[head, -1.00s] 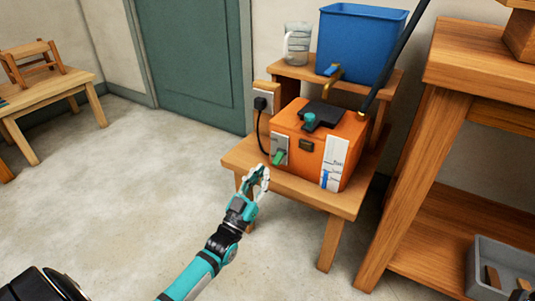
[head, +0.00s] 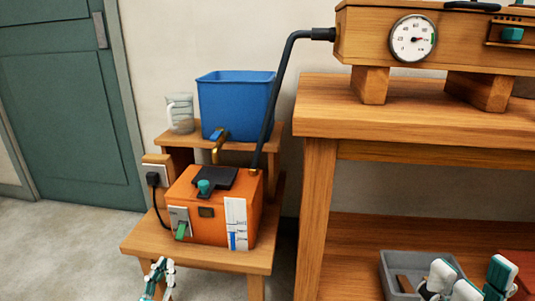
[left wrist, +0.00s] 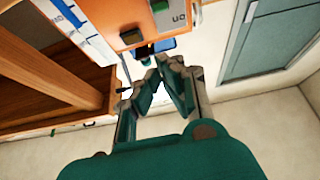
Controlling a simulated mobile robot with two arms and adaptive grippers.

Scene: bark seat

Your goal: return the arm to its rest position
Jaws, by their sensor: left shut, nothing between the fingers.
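My left gripper (head: 158,270) shows at the bottom left of the head view, in front of the low wooden stool (head: 195,255). In the left wrist view its two teal fingers (left wrist: 160,66) come together at the tips, shut and empty. The orange box (head: 212,210) stands on the stool beyond it, with a black cap, a teal knob and a green lever. In the left wrist view the orange box (left wrist: 118,22) lies past the fingertips. My right gripper (head: 470,275) shows at the bottom right edge, its teal and white fingers spread apart and partly cut off.
A blue bin (head: 236,98) and a glass jug (head: 180,112) stand on the raised shelf. A black pipe (head: 278,85) runs up to the wooden unit with a dial (head: 413,38). The wooden bench (head: 320,125) fills the right; a grey tray (head: 393,280) sits on its lower shelf.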

